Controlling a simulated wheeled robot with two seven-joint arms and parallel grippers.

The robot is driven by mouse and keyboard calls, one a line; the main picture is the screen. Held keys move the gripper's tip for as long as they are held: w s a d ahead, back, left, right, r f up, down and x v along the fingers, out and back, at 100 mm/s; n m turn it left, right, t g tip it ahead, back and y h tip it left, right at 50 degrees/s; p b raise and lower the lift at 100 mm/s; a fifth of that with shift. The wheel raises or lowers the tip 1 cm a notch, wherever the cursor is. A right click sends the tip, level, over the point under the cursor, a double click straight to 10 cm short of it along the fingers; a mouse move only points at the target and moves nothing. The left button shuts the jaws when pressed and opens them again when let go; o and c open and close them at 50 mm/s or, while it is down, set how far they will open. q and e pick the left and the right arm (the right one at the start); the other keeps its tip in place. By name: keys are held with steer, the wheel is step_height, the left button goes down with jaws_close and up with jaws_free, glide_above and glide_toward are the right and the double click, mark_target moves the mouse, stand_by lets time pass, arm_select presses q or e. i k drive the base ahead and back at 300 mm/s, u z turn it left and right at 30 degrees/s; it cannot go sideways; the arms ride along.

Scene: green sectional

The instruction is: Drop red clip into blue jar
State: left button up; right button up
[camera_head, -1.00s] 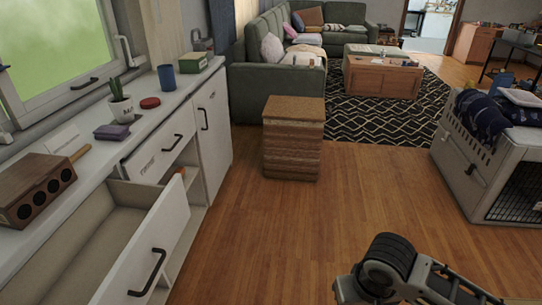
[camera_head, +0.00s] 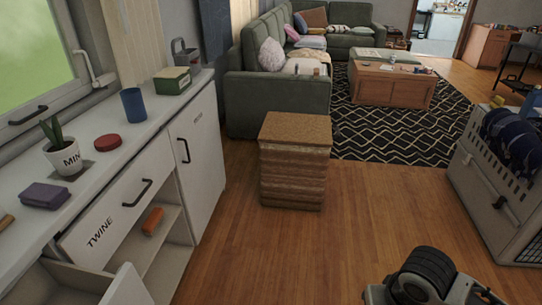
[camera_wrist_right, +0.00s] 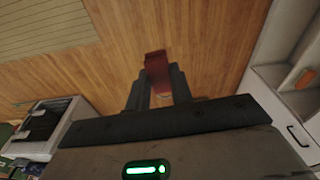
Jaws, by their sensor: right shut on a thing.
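The blue jar (camera_head: 133,104) stands upright on the white counter at the left in the head view, near its far end. In the right wrist view my right gripper (camera_wrist_right: 160,92) is shut on the red clip (camera_wrist_right: 156,66), which sticks out beyond the fingertips over the wooden floor. In the head view only part of my right arm shows at the bottom right; its gripper and the clip are out of that frame. My left gripper is in neither view.
The counter (camera_head: 103,176) also holds a green box (camera_head: 172,81), a red round lid (camera_head: 108,142), a potted plant (camera_head: 64,158) and a purple block (camera_head: 44,195). An open drawer (camera_head: 60,284) juts out at bottom left. A cork-topped stand (camera_head: 295,160) and pet crate (camera_head: 500,200) flank clear floor.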

mark_target(134, 89)
steer(key=i, duration=2.75)
steer(key=u, duration=3.1)
